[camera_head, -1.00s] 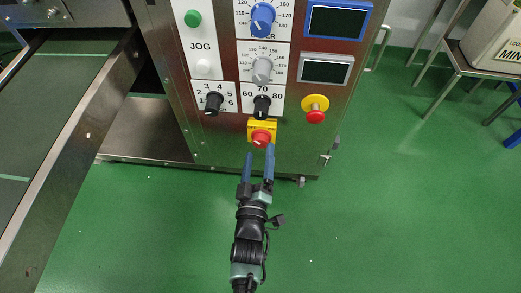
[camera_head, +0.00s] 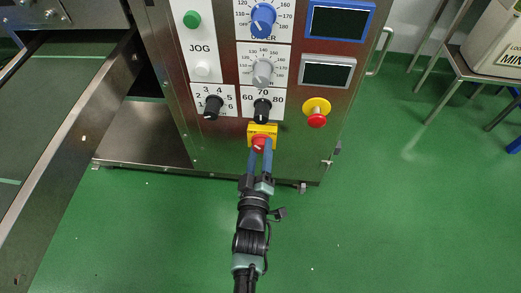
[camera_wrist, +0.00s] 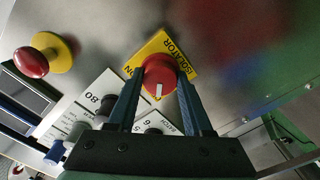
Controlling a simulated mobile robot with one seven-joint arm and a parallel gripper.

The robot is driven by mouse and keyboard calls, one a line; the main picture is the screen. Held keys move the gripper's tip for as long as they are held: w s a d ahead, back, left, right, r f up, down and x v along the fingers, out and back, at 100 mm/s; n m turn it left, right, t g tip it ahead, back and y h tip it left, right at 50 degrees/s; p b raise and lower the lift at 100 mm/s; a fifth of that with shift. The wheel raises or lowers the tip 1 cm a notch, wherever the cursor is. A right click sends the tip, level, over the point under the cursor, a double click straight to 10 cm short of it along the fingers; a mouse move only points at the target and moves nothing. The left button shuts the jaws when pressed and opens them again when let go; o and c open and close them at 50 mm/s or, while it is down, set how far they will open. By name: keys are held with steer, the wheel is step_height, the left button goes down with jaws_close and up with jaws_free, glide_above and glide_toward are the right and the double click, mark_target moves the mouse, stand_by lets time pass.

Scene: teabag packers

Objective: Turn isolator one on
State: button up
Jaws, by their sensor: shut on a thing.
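The isolator is a red rotary knob (camera_wrist: 160,76) on a yellow plate (camera_wrist: 143,55) low on the steel control panel. In the wrist view the plate reads "ISOLATOR", with "ON" partly hidden, and the knob has a white mark on its face. In the head view the red knob (camera_head: 260,142) and the yellow plate (camera_head: 263,128) sit below the black dials. My gripper (camera_head: 260,151) reaches the knob from the front. Its two blue fingers are one on each side of the knob, shut on it. The fingers also show in the wrist view (camera_wrist: 157,88).
A red emergency button on a yellow base (camera_head: 317,113) is right of the isolator. Black dials (camera_head: 262,110), (camera_head: 212,106) sit just above it. A conveyor (camera_head: 60,120) runs at left. A metal table (camera_head: 480,60) stands at right. The green floor in front is clear.

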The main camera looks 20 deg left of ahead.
jaws_close()
steer(key=shift+m, duration=0.3)
steer(key=m, duration=0.2)
steer(key=shift+m, duration=0.4)
steer(key=m+b, duration=0.1)
steer(key=m, duration=0.4)
steer(key=shift+f, duration=0.1)
steer(key=m+b, duration=0.1)
steer(key=m, duration=0.4)
steer(key=shift+m+b, duration=0.85)
steer(key=shift+m, duration=1.35)
